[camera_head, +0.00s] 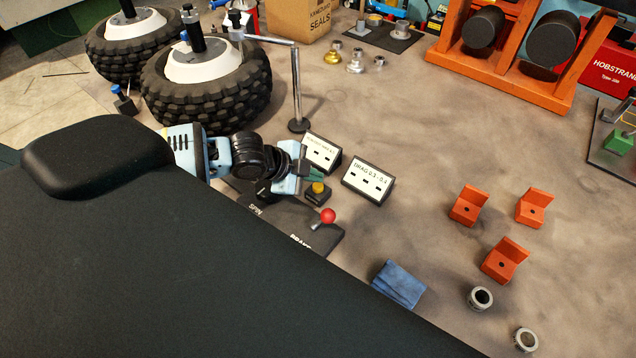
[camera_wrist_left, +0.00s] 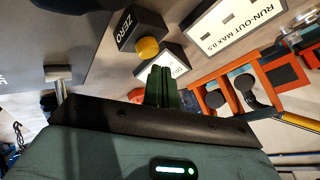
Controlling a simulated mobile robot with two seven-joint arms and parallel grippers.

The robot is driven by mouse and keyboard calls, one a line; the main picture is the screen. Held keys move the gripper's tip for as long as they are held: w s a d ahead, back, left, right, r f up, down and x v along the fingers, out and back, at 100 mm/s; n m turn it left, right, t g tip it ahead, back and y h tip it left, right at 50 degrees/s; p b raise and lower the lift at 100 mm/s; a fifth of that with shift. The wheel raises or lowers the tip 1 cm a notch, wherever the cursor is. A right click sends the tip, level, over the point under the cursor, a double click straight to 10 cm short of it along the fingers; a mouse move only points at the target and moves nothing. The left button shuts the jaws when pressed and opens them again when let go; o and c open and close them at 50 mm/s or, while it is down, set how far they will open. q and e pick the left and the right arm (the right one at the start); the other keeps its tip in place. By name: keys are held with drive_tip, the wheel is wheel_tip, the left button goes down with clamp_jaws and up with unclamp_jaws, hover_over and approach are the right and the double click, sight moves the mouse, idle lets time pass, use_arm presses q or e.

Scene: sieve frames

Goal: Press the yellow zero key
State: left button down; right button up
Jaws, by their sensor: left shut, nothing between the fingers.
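The yellow zero key (camera_head: 318,187) is a round cap on a small dark block (camera_head: 317,197) on the bench. In the left wrist view the yellow key (camera_wrist_left: 147,47) shows beside the white word ZERO on its dark block (camera_wrist_left: 139,24). My left gripper (camera_head: 316,176) is shut and empty, with its green fingertips close to the key, just behind it in the head view. In the left wrist view the shut green fingers (camera_wrist_left: 162,73) are just below and right of the key. I cannot tell whether they touch it. My right gripper is not in view.
Two white sign blocks, one reading DRAG (camera_head: 368,180) and another (camera_head: 321,152), stand near the key. A red-knobbed lever (camera_head: 327,215) stands in front. A metal stand (camera_head: 297,90) and knobby tyres (camera_head: 205,85) are behind. Orange brackets (camera_head: 503,260) and a blue cloth (camera_head: 398,284) lie right.

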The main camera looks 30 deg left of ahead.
use_arm(q)
drive_tip(key=shift+f, duration=0.15)
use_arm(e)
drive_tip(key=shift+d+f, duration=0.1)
use_arm(q)
drive_tip(key=shift+f, duration=0.3)
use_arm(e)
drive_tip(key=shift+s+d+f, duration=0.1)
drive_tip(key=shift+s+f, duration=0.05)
use_arm(q)
drive_tip(key=shift+f, duration=0.15)
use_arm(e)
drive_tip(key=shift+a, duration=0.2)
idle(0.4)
